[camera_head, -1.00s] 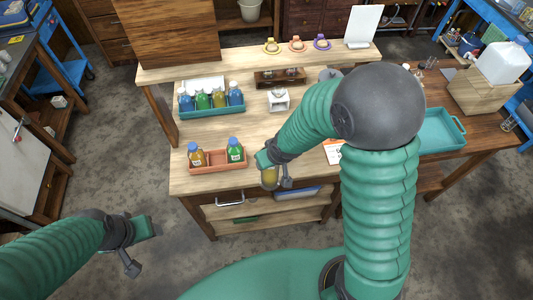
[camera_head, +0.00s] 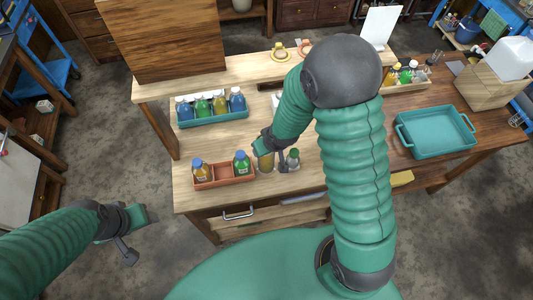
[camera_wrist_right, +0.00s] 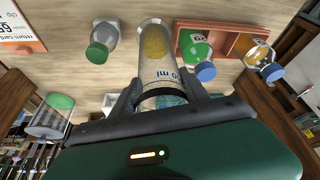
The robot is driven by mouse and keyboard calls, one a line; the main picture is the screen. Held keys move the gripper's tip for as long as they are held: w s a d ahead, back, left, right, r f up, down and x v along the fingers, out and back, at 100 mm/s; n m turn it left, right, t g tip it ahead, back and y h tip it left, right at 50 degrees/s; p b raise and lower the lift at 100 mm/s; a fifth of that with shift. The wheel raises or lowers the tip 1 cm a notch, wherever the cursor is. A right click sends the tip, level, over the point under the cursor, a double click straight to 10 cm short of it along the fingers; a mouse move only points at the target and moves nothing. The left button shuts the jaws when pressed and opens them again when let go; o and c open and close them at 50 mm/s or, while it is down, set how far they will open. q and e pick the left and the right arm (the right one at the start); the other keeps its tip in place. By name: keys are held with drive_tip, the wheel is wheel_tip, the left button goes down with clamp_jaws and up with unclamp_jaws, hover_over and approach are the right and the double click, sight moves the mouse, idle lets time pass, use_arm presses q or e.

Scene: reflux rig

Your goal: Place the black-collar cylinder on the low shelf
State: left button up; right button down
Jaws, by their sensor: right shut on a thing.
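My right gripper (camera_head: 262,149) is shut on a clear cylinder (camera_head: 265,162) with amber contents, just right of the orange tray over the bench front. In the right wrist view the cylinder (camera_wrist_right: 157,58) sits between the fingers (camera_wrist_right: 160,103) and carries printed marks. The bench has a raised back shelf (camera_head: 245,68); which surface is the low shelf is unclear.
The orange tray (camera_head: 224,182) holds an amber and a green bottle. A green-capped clear bottle (camera_head: 293,157) stands close right of the cylinder. A teal rack (camera_head: 212,121) of several bottles is behind. A teal tray (camera_head: 437,132) lies on the right table.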

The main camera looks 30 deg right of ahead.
drive_tip(key=f, duration=0.1)
drive_tip(key=d+f, duration=0.1)
drive_tip(key=f, duration=0.2)
drive_tip(key=shift+w+d+f, duration=0.3)
drive_tip(key=shift+w+d, duration=0.1)
drive_tip(key=shift+d, duration=0.15)
drive_tip(key=shift+s, duration=0.15)
drive_tip(key=c, duration=0.8)
unclamp_jaws()
drive_tip(key=shift+r, duration=0.1)
drive_tip(key=shift+o, duration=1.2)
drive_tip(key=shift+s+a, duration=0.1)
drive_tip(key=shift+a, duration=0.2)
drive_tip(key=shift+a+r, duration=0.1)
drive_tip(key=shift+a, duration=0.3)
use_arm(q)
drive_tip(key=shift+w+d, duration=0.35)
drive_tip(key=shift+d, duration=0.1)
use_arm(e)
drive_tip(key=shift+d, duration=0.1)
